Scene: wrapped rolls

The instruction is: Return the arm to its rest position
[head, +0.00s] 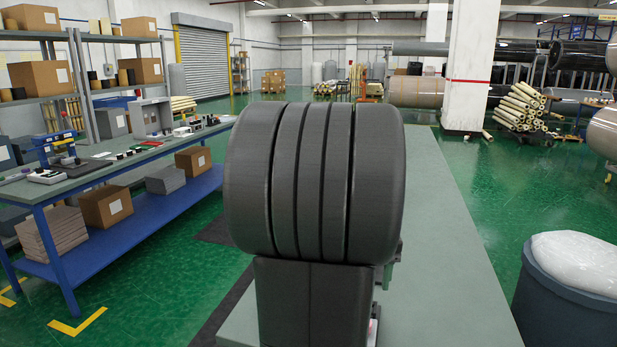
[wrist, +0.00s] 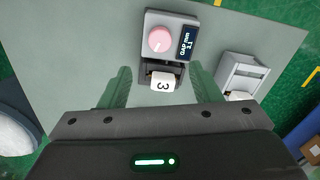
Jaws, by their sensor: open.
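My gripper (wrist: 159,70) shows in the wrist view with its two grey-green fingers spread apart. Nothing is held between them. Beyond the fingers, a small grey device (wrist: 177,20) with a pink knob (wrist: 159,39) and a dark display (wrist: 187,42) sits on the grey-green table top (wrist: 85,60). A white piece marked 3 (wrist: 162,81) is at the device's near end, in the gap between the fingers in the picture. I cannot tell its exact distance from them.
A second grey device (wrist: 243,75) stands to the right in the wrist view. In the head view, the long table (head: 440,240) is largely bare, with a bin (head: 570,290) at right and a blue workbench (head: 130,240) at left. Green floor lies between.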

